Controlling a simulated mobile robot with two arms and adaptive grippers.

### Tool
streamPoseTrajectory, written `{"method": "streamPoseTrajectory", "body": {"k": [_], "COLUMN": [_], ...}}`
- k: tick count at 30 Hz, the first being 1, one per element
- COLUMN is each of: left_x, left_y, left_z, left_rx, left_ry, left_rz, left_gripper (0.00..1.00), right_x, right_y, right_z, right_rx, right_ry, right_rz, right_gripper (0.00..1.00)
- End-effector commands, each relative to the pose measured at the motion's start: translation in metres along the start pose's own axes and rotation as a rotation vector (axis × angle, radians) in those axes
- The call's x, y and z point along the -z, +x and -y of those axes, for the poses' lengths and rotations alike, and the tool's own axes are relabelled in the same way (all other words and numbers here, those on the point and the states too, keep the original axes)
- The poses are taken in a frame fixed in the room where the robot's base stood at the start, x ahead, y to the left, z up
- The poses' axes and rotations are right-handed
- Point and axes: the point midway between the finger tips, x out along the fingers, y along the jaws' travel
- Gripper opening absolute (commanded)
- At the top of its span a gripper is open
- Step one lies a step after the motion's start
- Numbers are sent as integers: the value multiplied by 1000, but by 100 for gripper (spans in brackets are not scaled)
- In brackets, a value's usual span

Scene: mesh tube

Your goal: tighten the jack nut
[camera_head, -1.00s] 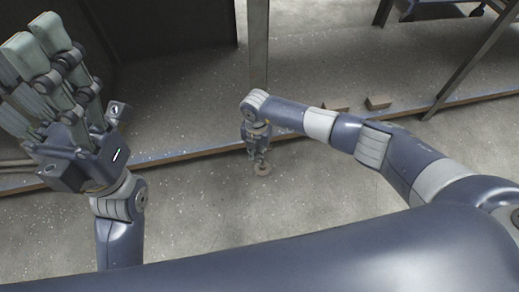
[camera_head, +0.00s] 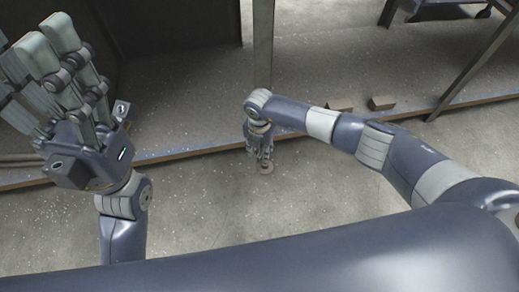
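A small round brownish disc (camera_head: 266,169) shows at the fingertips of my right gripper (camera_head: 264,158), over the grey floor. I cannot tell whether it is the jack nut or another part of the jack. My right gripper points down, and its fingers partly cover the disc. It is too small to tell whether they are closed on it. My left gripper (camera_head: 36,50) is at the upper left, raised, with its long grey-green fingers straight and spread. It is open and empty, far from the disc.
A low brown-edged ledge (camera_head: 204,150) runs behind my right gripper, with an upright post (camera_head: 263,50) on it. Two small blocks (camera_head: 382,103) lie on the ledge at the right. A dark panel (camera_head: 170,50) stands behind my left gripper. The floor in front is clear.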

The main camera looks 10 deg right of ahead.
Motion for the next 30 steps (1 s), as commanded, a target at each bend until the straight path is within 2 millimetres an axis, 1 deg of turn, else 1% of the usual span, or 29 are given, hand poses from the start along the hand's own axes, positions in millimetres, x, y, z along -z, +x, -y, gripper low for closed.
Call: {"method": "streamPoseTrajectory", "body": {"k": [4, 7, 11, 15, 18, 21, 25, 30], "left_x": [-1, 0, 0, 0, 0, 0, 0, 0], "left_y": [0, 0, 0, 0, 0, 0, 0, 0], "left_z": [0, 0, 0, 0, 0, 0, 0, 0], "left_rx": [-1, -1, 0, 0, 0, 0, 0, 0], "left_ry": [1, 0, 0, 0, 0, 0, 0, 0], "left_rz": [3, 2, 1, 0, 0, 0, -1, -1], "left_gripper": [54, 54, 54, 54, 54, 54, 54, 54], "right_x": [-1, -1, -1, -1, -1, -1, 0, 0], "right_y": [-7, -20, -46, -76, -94, -108, -117, -120], "right_z": [0, -1, -1, -1, 0, 0, 0, 0], "right_rx": [0, -3, -5, -4, -2, -2, -1, 1], "right_ry": [-1, 0, -1, -1, -1, 0, 0, 0], "right_rz": [1, 2, 2, 3, 2, 1, 0, 0], "right_gripper": [33, 33, 33, 33, 33, 33, 33, 33]}}
